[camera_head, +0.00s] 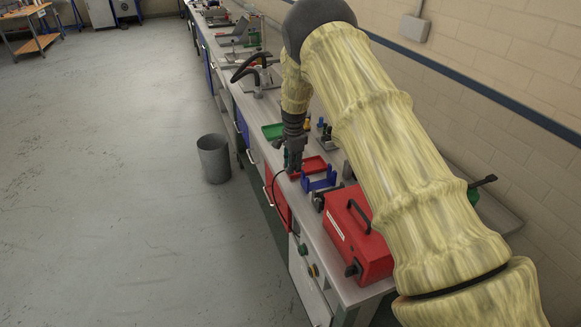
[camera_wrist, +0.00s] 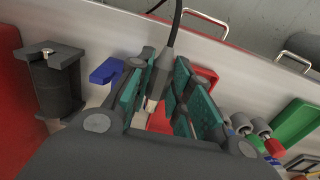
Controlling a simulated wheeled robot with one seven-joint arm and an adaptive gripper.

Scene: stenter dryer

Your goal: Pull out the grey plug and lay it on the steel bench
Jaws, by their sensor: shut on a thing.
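The grey plug (camera_wrist: 160,78) is between the teal pads of my gripper (camera_wrist: 168,98) in the wrist view, with a black cable running from its end toward the top of the picture. My gripper is shut on it. In the head view my gripper (camera_head: 294,160) is over the front part of the steel bench (camera_head: 316,232), by the red tray. The plug is too small to make out there. The steel bench also shows in the wrist view (camera_wrist: 110,30). I cannot tell how high the plug is above the bench.
A red tray (camera_head: 314,166), a blue holder (camera_head: 319,184) and a red machine box (camera_head: 352,240) stand close to my gripper. A green tray (camera_head: 271,131) lies farther back. A dark post (camera_wrist: 57,85) shows at left in the wrist view. A grey bin (camera_head: 213,160) stands on the floor.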

